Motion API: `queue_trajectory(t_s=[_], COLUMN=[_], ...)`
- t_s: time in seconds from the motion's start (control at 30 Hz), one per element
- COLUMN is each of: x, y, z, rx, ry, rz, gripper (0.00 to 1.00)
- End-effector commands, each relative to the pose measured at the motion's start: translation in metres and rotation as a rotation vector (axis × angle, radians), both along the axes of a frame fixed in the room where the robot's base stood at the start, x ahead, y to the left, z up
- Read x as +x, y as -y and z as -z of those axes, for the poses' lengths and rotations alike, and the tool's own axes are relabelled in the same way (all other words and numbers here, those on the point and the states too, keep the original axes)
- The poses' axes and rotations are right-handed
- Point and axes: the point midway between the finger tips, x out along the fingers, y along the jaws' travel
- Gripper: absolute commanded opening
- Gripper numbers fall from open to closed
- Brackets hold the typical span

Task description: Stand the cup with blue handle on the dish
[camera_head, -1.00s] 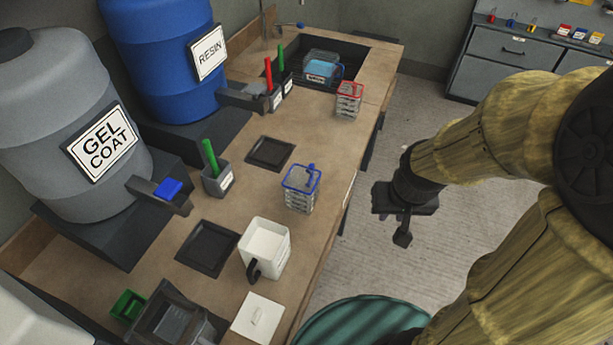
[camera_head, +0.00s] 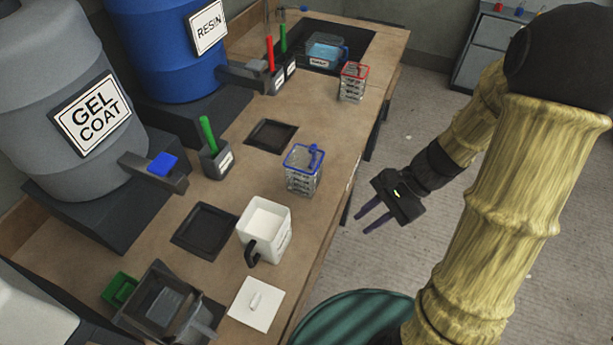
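A clear square cup with a blue rim and blue handle (camera_head: 303,172) stands upright on the bench near its right edge. A clear tub with blue contents and a blue handle (camera_head: 326,50) stands at the far end in a dark recessed area. Two dark, shallow square dishes lie on the bench: one dish (camera_head: 271,135) left of and beyond the blue-rimmed cup, another dish (camera_head: 205,231) nearer me. Both look empty. I cannot tell which dish is meant. My gripper (camera_head: 361,221) is open and empty, off the bench's right side, its two fingers pointing left.
A red-rimmed clear cup (camera_head: 353,83) stands farther back. Grey (camera_head: 60,90) and blue (camera_head: 165,50) drums line the left. A green round top (camera_head: 355,318) is below my arm.

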Motion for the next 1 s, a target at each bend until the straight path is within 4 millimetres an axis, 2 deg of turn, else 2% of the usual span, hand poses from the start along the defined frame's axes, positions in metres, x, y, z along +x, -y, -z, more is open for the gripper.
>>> queue_trajectory(t_s=[0.03, 0.23, 0.4, 0.5, 0.67, 1.0], x=[0.008, 0.058, 0.108, 0.127, 0.138, 0.138], y=[-0.003, -0.006, 0.017, 0.032, 0.042, 0.037], z=[0.011, 0.017, 0.019, 0.018, 0.015, 0.014], rx=[0.074, 0.416, 0.709, 0.828, 0.9, 0.896], ry=[-0.055, -0.219, -0.29, -0.3, -0.303, -0.303], rz=[0.084, 0.408, 0.649, 0.737, 0.787, 0.783], gripper=[0.23, 0.23, 0.23, 0.23, 0.23, 0.23])
